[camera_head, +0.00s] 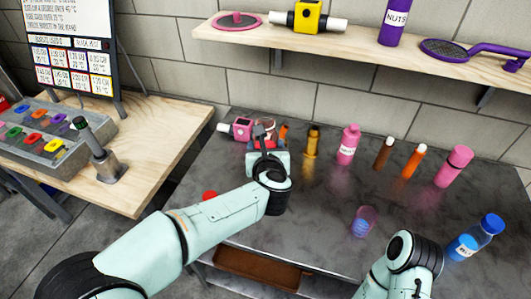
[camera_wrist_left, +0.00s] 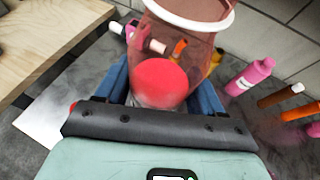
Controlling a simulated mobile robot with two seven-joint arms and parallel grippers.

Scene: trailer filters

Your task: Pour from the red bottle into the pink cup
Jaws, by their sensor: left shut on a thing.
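My left gripper (camera_wrist_left: 165,85) is shut on the red bottle (camera_wrist_left: 190,35), a see-through red vessel with a white rim and a bright red mass inside. In the head view my left gripper (camera_head: 264,140) is near the back left of the dark table, and my wrist hides much of the bottle. The pink cup (camera_head: 363,222), see-through and pinkish, stands on the table to the right, well apart from the bottle. My right arm comes in at the bottom right beside the cup; its gripper fingers do not show.
A pink bottle (camera_head: 348,144), a brown bottle (camera_head: 384,153), an orange bottle (camera_head: 413,161) and a pink tumbler (camera_head: 453,167) line the back. A blue-capped bottle (camera_head: 476,238) is at right. A small red thing (camera_head: 209,195) lies near my left forearm. A shelf (camera_head: 370,46) hangs above.

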